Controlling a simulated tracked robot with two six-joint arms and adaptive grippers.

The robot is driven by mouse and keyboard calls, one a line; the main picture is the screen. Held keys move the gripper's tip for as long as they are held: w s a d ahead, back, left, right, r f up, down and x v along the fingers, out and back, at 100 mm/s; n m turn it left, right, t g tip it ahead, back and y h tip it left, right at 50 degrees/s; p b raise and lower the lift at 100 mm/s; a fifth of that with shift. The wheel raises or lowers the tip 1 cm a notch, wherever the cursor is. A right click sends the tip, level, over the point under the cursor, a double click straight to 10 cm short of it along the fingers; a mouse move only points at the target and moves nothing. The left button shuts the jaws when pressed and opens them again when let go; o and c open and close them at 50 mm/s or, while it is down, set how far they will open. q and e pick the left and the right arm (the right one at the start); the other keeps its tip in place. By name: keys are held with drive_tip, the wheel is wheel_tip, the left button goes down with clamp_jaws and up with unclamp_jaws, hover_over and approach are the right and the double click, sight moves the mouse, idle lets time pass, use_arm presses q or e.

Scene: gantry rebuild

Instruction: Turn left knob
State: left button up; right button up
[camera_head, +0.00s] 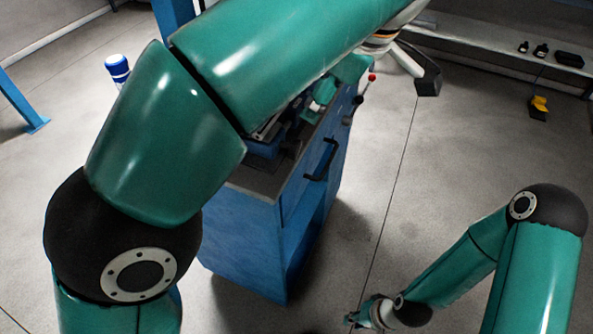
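A blue cabinet (245,240) stands in the middle with a machine on top, partly hidden by my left arm. A red knob (372,77) and a black knob (358,99) stick out at its far right side. I cannot tell which is the left knob. My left gripper (424,80) is at upper right, beyond and to the right of these knobs, apart from them in the picture. Only part of it shows, so its opening is unclear. My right gripper (358,318) is low at the bottom edge, away from the knobs. Its fingers are too small and cut off to read.
The cabinet front has a black handle (322,160) and an open blue shelf space. A bench (490,58) with small dark items runs along the back right. A yellow-and-black object (539,107) is on the floor. Grey floor is clear right of the cabinet.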

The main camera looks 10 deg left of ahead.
sight(299, 141)
use_arm(q)
drive_tip(key=b+x, duration=0.2)
drive_tip(key=x, duration=0.3)
drive_tip(key=b+x, duration=0.2)
drive_tip(key=x, duration=0.4)
drive_tip(key=s+b+x, duration=0.1)
drive_tip(key=b+x, duration=0.1)
drive_tip(key=x, duration=0.4)
drive_tip(key=shift+w+d+f, duration=0.15)
drive_tip(key=shift+d+f, duration=0.05)
drive_tip(key=shift+f, duration=0.2)
drive_tip(key=shift+x, duration=0.85)
use_arm(e)
wheel_tip(299, 141, down, 8)
drive_tip(key=shift+r, duration=0.2)
use_arm(q)
drive_tip(key=shift+r, duration=0.1)
